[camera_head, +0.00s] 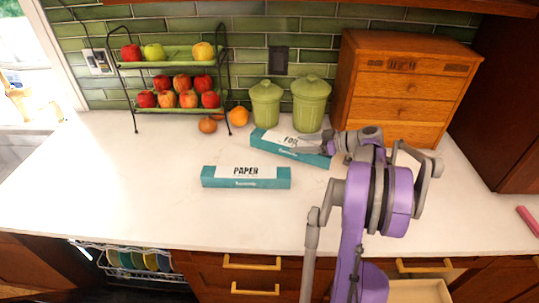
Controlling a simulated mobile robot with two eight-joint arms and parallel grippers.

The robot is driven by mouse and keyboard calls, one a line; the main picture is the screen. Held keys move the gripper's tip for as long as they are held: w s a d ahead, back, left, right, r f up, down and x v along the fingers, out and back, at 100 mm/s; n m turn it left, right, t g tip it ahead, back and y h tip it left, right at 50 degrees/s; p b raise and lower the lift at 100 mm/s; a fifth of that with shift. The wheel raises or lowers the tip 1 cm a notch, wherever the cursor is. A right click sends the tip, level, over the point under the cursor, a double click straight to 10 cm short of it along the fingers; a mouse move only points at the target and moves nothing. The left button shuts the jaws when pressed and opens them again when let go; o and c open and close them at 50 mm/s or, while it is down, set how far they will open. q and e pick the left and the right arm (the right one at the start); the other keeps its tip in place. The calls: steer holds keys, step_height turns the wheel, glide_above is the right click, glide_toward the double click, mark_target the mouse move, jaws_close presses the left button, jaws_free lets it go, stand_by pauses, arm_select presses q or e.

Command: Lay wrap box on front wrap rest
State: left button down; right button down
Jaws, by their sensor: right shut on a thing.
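A teal and white box marked FOIL (285,145) lies at an angle on the white counter in front of the green canisters. My right gripper (325,148) is shut on its right end, and the arm hides part of that end. A second teal and white box marked PAPER (246,178) lies on the counter in front and to the left, apart from the first. I cannot make out a wrap rest by its looks. My left gripper is not in view.
Two green canisters (265,104) and a wooden drawer chest (405,85) stand behind. A fruit rack (170,80) is at back left. An open drawer (420,291) is at the front right, and a dish rack (135,260) at the front left. The left counter is clear.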

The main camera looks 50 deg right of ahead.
mark_target(286, 156)
steer(key=w+a+f, duration=0.1)
steer(key=w+a, duration=0.1)
steer(key=w+a+f, duration=0.1)
steer(key=w, duration=0.1)
steer(key=shift+f, duration=0.3)
steer(key=w+a+f, duration=0.2)
steer(key=shift+w+a+f, duration=0.1)
steer(key=shift+w+f, duration=0.15)
steer(key=shift+w, duration=0.15)
steer(key=shift+c, duration=1.6)
jaws_free()
steer(key=shift+s, duration=0.1)
